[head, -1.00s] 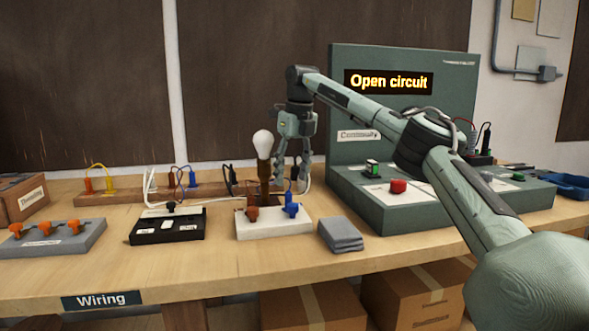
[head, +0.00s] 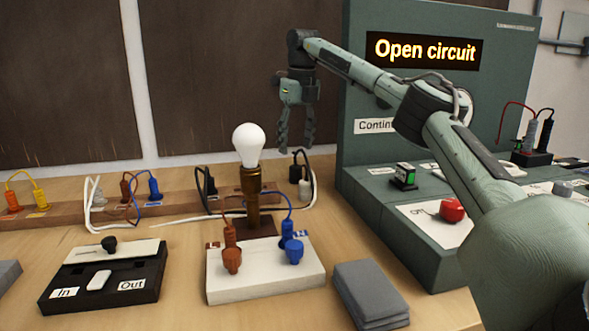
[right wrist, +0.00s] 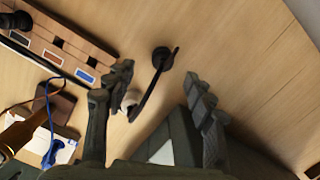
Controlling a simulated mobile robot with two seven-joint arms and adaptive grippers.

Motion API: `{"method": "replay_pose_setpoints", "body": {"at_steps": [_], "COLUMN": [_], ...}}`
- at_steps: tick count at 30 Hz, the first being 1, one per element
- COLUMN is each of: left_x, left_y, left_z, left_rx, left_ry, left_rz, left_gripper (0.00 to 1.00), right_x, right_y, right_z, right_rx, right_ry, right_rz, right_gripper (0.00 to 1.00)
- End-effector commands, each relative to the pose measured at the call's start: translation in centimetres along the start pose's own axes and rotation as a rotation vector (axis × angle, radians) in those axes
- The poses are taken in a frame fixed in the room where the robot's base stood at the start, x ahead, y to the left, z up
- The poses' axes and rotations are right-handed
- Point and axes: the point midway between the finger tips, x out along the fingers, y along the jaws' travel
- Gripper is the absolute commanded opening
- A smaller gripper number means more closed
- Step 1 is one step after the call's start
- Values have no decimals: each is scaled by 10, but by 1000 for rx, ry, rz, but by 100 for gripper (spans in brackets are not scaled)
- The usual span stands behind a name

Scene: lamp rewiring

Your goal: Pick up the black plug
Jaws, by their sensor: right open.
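A black plug (head: 295,173) with a black cord stands on the bench right of the lamp, just behind a pale plug (head: 305,188). In the right wrist view the black plug (right wrist: 163,57) shows beyond the fingertips, roughly in line with the gap between them. My right gripper (head: 296,142) is open and empty, hanging above the black plug and apart from it. Its spread fingers (right wrist: 162,82) also show in the right wrist view. Another black plug (head: 207,182) sits in the wooden rack to the left. My left gripper is in neither view.
The lamp (head: 250,165) stands left of the gripper, behind a white block (head: 265,280) with brown and blue plugs. The green tester (head: 420,120) reads "Open circuit" at right. A black switch box (head: 105,275) and grey pads (head: 370,290) lie in front.

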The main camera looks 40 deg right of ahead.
Motion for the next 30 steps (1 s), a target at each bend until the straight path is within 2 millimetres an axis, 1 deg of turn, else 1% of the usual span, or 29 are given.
{"method": "replay_pose_setpoints", "body": {"at_steps": [2,9,14,18,23,28,30], "left_x": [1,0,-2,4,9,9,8], "left_y": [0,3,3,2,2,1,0], "left_z": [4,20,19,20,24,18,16], "left_rx": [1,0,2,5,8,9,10], "left_ry": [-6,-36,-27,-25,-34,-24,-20], "left_rz": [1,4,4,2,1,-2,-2], "left_gripper": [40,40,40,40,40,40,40], "right_x": [4,29,52,71,78,78,78], "right_y": [0,-1,-5,-5,-5,-5,-5], "right_z": [0,-1,-2,-2,-2,-2,-2], "right_rx": [0,1,1,1,1,1,1], "right_ry": [1,2,4,2,0,0,0], "right_rz": [-1,-1,-1,-1,1,1,0], "right_gripper": [54,54,54,54,54,54,46]}}
